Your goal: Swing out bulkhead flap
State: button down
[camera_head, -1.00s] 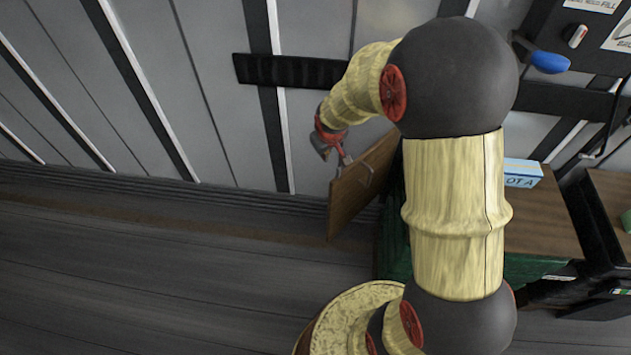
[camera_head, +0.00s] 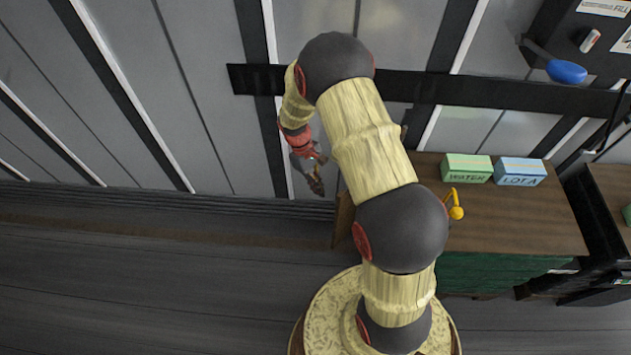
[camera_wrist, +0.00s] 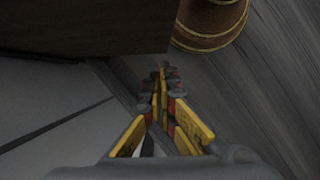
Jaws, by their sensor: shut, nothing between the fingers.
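The bulkhead flap (camera_head: 343,216) is a brown wooden panel at the left end of the wooden-topped cabinet. In the head view only a narrow strip of it shows; my arm hides the rest, including its handle and hinge side. My gripper (camera_head: 317,178) is just left of the flap, by the wall. In the wrist view a dark brown panel, apparently the flap (camera_wrist: 85,27), fills the upper left. My gripper (camera_wrist: 160,75) is shut and empty there, its fingertips just below the panel's lower right corner. I cannot tell whether they touch.
A green WATER box (camera_head: 466,168) and a blue LOT A box (camera_head: 521,171) stand on the cabinet top (camera_head: 530,213), with a yellow knobbed piece (camera_head: 455,205) at its left. A blue-handled lever (camera_head: 566,71) is on the wall unit. The floor (camera_head: 150,270) at left is clear.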

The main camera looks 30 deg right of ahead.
jog(key=s+d+f+b, duration=0.1)
jog(key=s+f, duration=0.2)
jog(key=s, duration=0.2)
jog(key=shift+d+b, duration=0.35)
jog(key=shift+s, duration=0.1)
